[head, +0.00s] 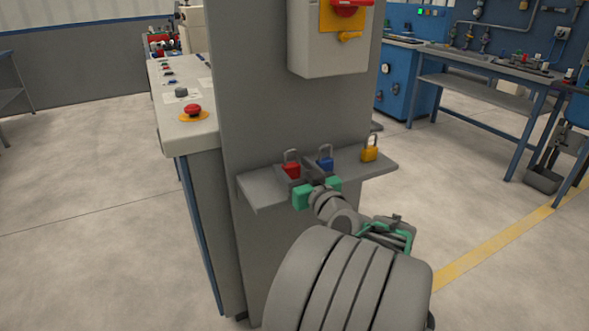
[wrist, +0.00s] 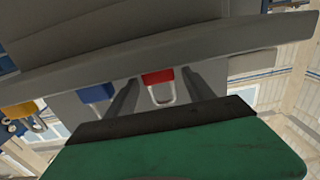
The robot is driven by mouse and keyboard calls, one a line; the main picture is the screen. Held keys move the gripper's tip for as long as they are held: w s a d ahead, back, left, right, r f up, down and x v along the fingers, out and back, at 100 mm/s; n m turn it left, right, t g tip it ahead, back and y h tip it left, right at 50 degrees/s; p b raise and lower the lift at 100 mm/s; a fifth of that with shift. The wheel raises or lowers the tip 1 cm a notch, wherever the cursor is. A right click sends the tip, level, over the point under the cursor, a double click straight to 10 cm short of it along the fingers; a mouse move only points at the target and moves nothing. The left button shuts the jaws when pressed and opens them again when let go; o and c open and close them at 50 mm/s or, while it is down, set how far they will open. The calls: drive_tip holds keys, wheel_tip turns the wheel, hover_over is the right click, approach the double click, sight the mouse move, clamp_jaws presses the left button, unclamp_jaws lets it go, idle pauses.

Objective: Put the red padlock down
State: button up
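The red padlock (head: 291,170) stands upright on the grey shelf (head: 262,193), its shackle up. My gripper (head: 300,173) is at the shelf's front edge, right at the red padlock. In the wrist view, which is turned over, the red padlock (wrist: 158,77) shows between the two dark fingers of my gripper (wrist: 161,77). A gap shows on each side of it, so the fingers are open. Whether the padlock touches the shelf is hard to tell from the wrist view.
A blue padlock (head: 325,163) stands close to the right of the red one, by a finger. A yellow padlock (head: 370,151) stands farther right on the shelf. A grey panel with a switch box (head: 330,52) rises behind.

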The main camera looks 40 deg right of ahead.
drive_tip(key=shift+r, duration=0.1)
drive_tip(key=shift+r+p, duration=0.25)
drive_tip(key=shift+p, duration=0.2)
drive_tip(key=b+v, duration=0.8)
drive_tip(key=v, duration=0.4)
drive_tip(key=shift+f, duration=0.1)
